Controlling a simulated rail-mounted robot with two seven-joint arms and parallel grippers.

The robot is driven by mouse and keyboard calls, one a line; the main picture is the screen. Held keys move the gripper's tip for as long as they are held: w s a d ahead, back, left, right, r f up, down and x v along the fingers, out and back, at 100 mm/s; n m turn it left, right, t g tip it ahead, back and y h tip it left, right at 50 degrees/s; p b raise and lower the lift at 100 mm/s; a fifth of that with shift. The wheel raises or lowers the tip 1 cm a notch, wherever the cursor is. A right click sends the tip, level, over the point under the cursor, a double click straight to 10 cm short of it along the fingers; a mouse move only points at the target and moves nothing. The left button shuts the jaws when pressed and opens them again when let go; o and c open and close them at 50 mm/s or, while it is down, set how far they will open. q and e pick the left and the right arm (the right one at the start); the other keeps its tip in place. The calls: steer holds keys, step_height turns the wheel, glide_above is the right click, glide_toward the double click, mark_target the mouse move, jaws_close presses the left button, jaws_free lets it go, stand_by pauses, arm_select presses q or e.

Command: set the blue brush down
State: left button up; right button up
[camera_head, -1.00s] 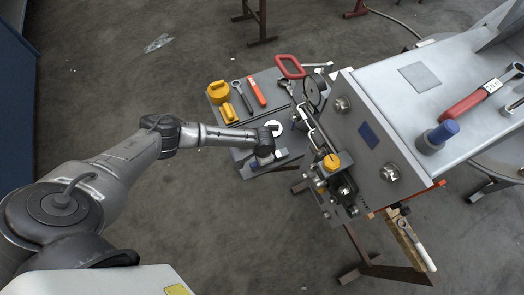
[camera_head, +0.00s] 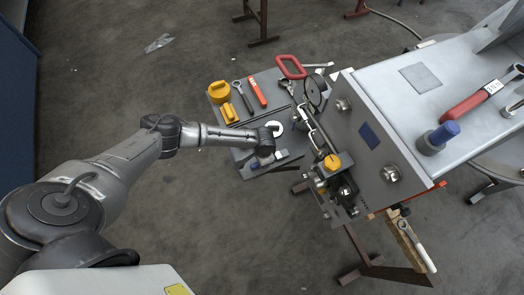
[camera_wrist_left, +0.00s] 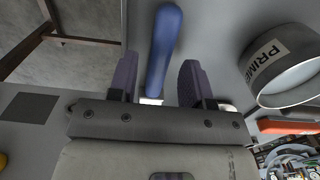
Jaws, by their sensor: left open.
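The blue brush (camera_wrist_left: 165,40) shows in the left wrist view as a long blue handle. It lies between the two spread fingers of my left gripper (camera_wrist_left: 157,80), with a gap on each side. A pale part shows at its lower end, and the rest is hidden behind the gripper body. In the head view my left gripper (camera_head: 266,157) is low at the near edge of the grey tool board. My right gripper is not in view.
A can marked PRIMER (camera_wrist_left: 285,65) stands right of the fingers. A big grey machine panel (camera_head: 350,130) with a yellow-topped clamp (camera_head: 332,162) rises at right.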

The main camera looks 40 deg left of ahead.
arm_select(q)
steer(key=shift+o, duration=1.3)
steer(key=shift+r, duration=0.1)
step_height(320, 180, up, 14)
steer(key=p, duration=0.1)
steer(key=shift+w+f, duration=0.2)
steer(key=shift+w, duration=0.05)
steer(key=shift+d, duration=0.1)
